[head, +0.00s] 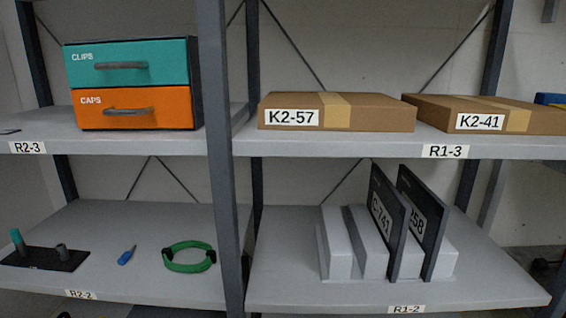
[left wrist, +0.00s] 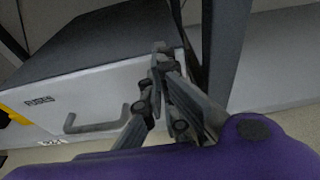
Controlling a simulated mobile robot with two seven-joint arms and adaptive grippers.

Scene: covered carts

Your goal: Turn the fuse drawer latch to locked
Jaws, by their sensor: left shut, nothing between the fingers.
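In the left wrist view a light grey drawer front (left wrist: 85,88) marked FUSES belongs to a dark-topped unit. Its grey bar handle (left wrist: 95,126) is at the lower middle of the front. My left gripper (left wrist: 160,50) is shut and empty, its fingertips in front of the right end of the drawer front. I cannot tell whether the fingertips touch it. No latch can be made out; the fingers hide part of that end. The fuse drawer and both grippers are out of the head view.
In the left wrist view a dark shelf post (left wrist: 224,50) stands right of the unit. The head view shows a CLIPS and CAPS drawer unit (head: 130,84), brown boxes (head: 370,112), a green ring (head: 188,268) and upright dark panels (head: 388,225) on grey shelves.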

